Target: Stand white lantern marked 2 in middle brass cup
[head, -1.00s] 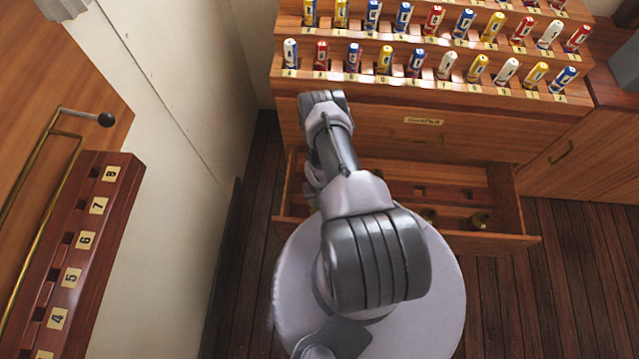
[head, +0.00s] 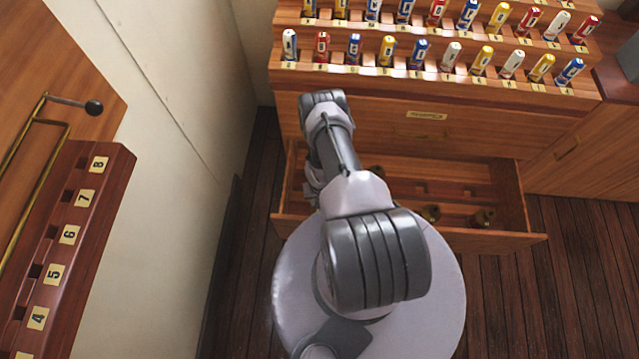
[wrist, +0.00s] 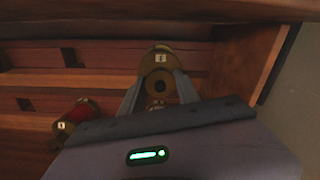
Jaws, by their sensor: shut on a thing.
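In the wrist view my gripper (wrist: 161,79) is shut on a brass-topped lantern (wrist: 159,70). The lantern has a dark round hole in its top and a small pale label, whose mark I cannot read. Its body is mostly hidden, so I cannot tell its colour. It is in or just above the open drawer (wrist: 110,55). A red lantern with brass ends (wrist: 80,112) lies to its left. In the head view my arm hides the gripper. I cannot make out the white lantern marked 2 or the middle brass cup.
Above the drawer (head: 510,190), tiered racks (head: 300,75) hold several red, white, blue and yellow cylinders. At left, a numbered wooden rack (head: 110,180) stands by a brass rail (head: 40,190). The plank floor (head: 575,290) right of my base is clear.

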